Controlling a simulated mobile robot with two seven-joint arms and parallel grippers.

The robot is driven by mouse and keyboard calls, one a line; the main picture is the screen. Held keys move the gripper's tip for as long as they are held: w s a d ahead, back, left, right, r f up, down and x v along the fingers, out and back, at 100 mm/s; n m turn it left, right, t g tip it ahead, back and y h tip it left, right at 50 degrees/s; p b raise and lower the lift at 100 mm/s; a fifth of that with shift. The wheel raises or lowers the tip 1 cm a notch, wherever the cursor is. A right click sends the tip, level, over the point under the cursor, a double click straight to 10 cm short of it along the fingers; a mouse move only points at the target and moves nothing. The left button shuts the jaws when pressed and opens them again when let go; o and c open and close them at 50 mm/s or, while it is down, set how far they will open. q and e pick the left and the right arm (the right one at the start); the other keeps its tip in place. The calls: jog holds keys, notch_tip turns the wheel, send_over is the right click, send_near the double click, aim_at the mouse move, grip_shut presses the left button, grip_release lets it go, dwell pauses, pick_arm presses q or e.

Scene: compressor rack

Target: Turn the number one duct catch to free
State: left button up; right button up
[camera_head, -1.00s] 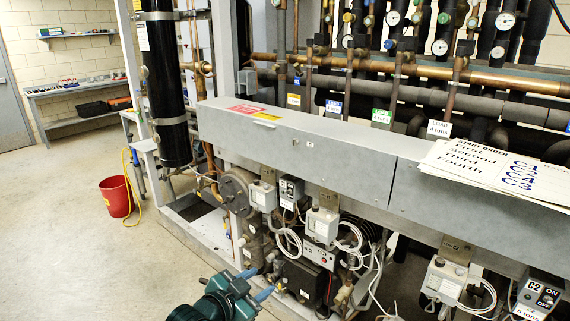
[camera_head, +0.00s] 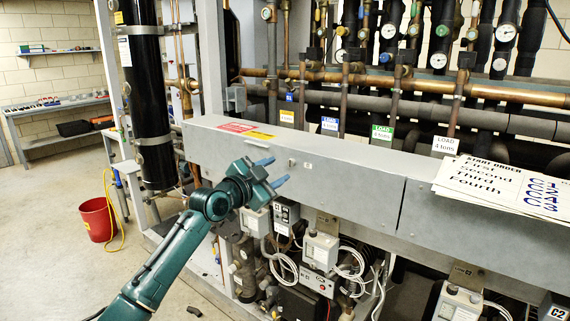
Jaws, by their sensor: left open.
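The long grey duct (camera_head: 340,182) runs across the front of the rack. A small dark catch (camera_head: 292,163) sits on the front face of its left section, with a tiny pale label (camera_head: 307,167) just to its right. It is too small to read its number or its turn position. My left gripper (camera_head: 276,171) is open and empty, with its two blue fingers pointing right toward the catch. The fingertips look just left of the catch; I cannot tell how far in front of it they are. My right gripper is not in view.
White start-order cards (camera_head: 500,185) lie on the duct's right part. Switch boxes (camera_head: 286,214) and looped cables hang below it. A black vertical cylinder (camera_head: 146,100) stands at left. A red bucket (camera_head: 97,219) stands on the open floor.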

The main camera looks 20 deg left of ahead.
aim_at(290, 163)
pick_arm(q)
jog(key=shift+x, duration=2.3)
grip_shut()
